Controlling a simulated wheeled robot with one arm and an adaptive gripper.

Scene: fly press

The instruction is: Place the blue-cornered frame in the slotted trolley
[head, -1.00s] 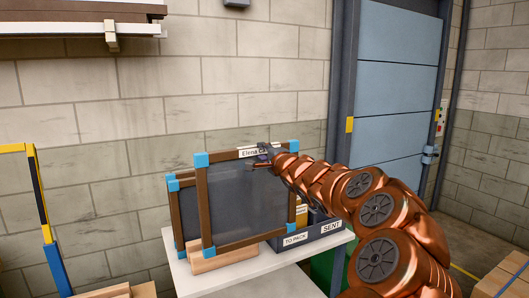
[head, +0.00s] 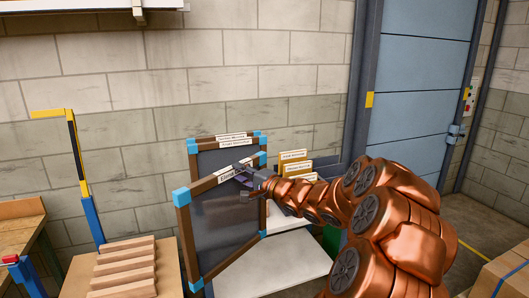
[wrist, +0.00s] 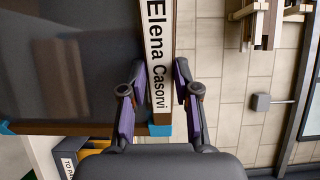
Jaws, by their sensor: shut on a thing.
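The held blue-cornered frame (head: 228,222) has brown bars, a dark mesh panel and a white name label. It hangs tilted in front of a white table. My gripper (head: 243,179) is shut on its top bar near the label. In the wrist view the fingers (wrist: 155,82) straddle the top bar of this frame (wrist: 70,70), whose label reads "Elena Casorvi". The slotted trolley appears to be the light wooden top with several raised slats (head: 125,270), at the lower left of the head view. Its slots look empty; its lower part is out of view.
Card dividers (head: 293,165) stand at the back. A blue, black and yellow post (head: 80,170) rises behind the slats. A wooden bench (head: 22,208) is far left.

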